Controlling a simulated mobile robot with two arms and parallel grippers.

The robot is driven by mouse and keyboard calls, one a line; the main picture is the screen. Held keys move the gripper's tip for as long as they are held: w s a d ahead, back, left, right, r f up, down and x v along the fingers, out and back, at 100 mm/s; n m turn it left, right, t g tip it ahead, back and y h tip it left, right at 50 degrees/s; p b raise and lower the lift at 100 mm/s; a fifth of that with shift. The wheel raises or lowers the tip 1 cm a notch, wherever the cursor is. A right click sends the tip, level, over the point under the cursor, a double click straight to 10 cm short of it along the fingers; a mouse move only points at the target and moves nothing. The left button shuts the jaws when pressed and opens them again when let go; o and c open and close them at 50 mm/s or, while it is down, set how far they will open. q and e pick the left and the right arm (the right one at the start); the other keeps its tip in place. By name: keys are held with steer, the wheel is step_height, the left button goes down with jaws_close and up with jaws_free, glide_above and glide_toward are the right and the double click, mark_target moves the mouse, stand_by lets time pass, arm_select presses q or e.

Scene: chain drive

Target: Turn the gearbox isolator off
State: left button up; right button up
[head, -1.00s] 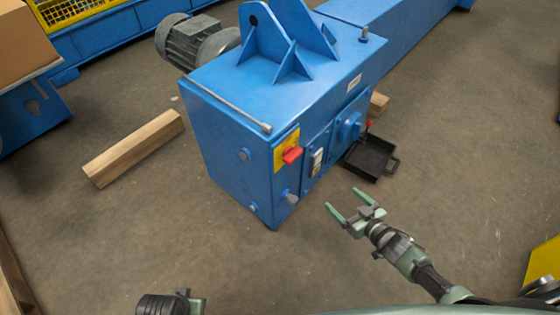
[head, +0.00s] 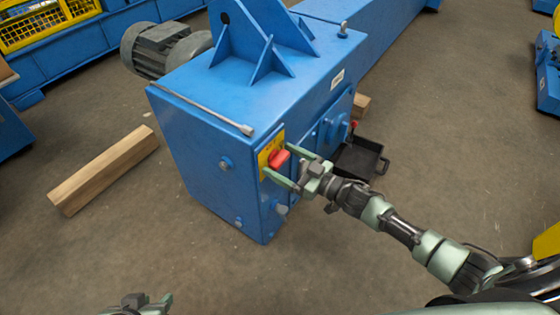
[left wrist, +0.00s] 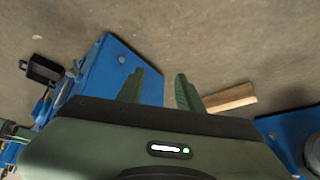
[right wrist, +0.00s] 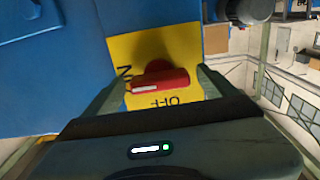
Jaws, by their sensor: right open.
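The isolator is a red rotary handle (head: 279,160) on a yellow plate (head: 265,148) on the end of the blue gearbox housing (head: 215,110). In the right wrist view the red handle (right wrist: 160,80) lies roughly crosswise between my fingers, with "OFF" printed below it and a partly hidden "ON" at its left. My right gripper (head: 285,167) is open, with its fingertips either side of the handle; I cannot tell whether they touch it. My left gripper (left wrist: 160,90) is open and empty, away from the housing; the head view shows only part of it at the bottom edge.
A black tray (head: 360,160) lies on the floor beside the housing. A wooden beam (head: 105,170) lies on the floor to the left. A grey motor (head: 160,45) is behind the housing. A thin rod (head: 200,108) lies on its top. The floor in front is clear.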

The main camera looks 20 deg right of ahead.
steer(key=shift+w+a, duration=0.35)
steer(key=shift+w, duration=0.05)
arm_select(q)
steer(key=shift+w+d+r+t, duration=0.2)
steer(key=shift+w+t, duration=0.1)
steer(key=shift+w, duration=0.25)
arm_select(e)
steer(key=shift+c, duration=0.4)
steer(key=c, duration=1.3)
